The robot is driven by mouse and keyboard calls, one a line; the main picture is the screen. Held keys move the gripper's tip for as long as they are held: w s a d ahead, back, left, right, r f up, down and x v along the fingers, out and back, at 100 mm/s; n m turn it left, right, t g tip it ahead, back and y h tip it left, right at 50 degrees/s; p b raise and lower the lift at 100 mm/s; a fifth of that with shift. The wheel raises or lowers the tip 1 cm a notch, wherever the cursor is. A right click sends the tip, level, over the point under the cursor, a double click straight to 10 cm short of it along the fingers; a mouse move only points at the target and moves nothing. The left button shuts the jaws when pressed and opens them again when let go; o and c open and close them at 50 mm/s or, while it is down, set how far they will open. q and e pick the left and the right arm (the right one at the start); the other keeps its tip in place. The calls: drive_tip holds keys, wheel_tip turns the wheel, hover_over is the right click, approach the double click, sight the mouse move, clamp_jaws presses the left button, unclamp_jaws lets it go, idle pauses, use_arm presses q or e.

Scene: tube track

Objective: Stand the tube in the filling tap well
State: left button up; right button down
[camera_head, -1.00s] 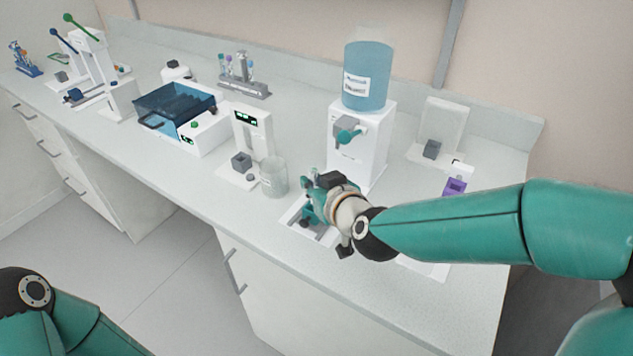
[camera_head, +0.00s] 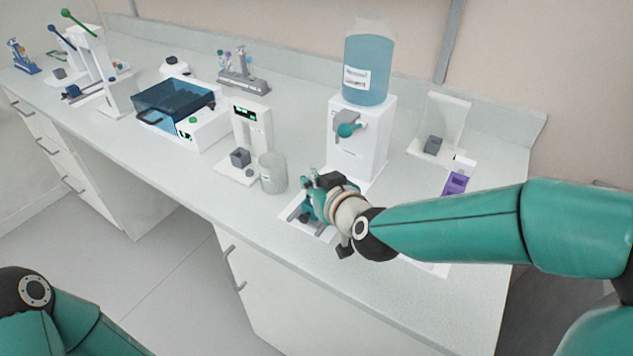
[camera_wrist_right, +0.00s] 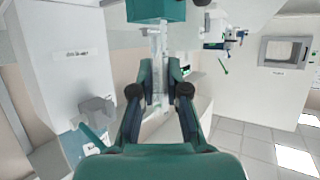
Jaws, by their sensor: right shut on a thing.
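The clear tube (camera_wrist_right: 158,75) stands lengthwise between my right fingers in the right wrist view, with a teal block, possibly its cap, at the top edge. My right gripper (camera_wrist_right: 160,95) is shut on it. In the head view my right gripper (camera_head: 312,200) is over the white-framed tray area at the counter's front, in front of the filling tap and to its left. The filling tap (camera_head: 350,131) is a grey spout with a teal lever on a white dispenser under a blue bottle. I cannot make out its well, below the tap. My left gripper is out of view.
A glass beaker (camera_head: 273,172) stands close left of my right gripper, next to a white device (camera_head: 250,130) with a grey block. A purple block (camera_head: 456,183) sits right of the dispenser (camera_head: 358,160). A tube rack (camera_head: 243,84) is at the back.

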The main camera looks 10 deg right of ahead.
drive_tip(key=shift+f, duration=0.25)
idle(0.3)
drive_tip(key=shift+f+b, duration=0.5)
drive_tip(key=shift+b, duration=0.05)
drive_tip(key=c, duration=1.1)
unclamp_jaws()
drive_tip(key=v, duration=1.2)
